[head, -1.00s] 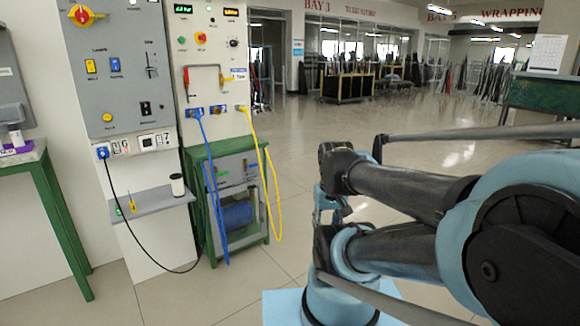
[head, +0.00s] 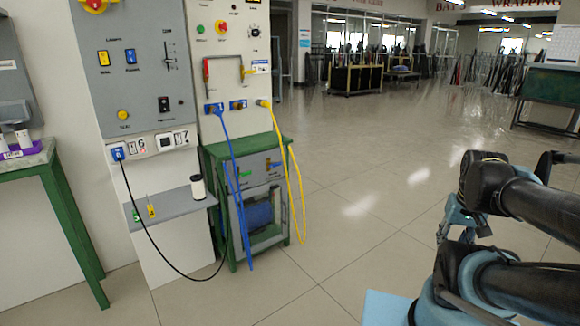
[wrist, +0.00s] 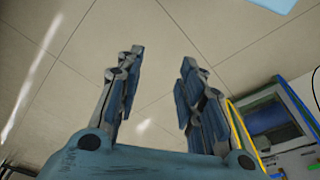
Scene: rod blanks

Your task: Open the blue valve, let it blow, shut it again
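In the head view my arm is at the right, well away from the panel.
A green stand (head: 211,154) with a blue reel (head: 258,214) stands below the fittings, with the blue hose (head: 237,190) and yellow hose (head: 292,170) hanging before it. A grey shelf (head: 172,207) juts out left of it. The floor (head: 340,240) between stand and arm is clear.

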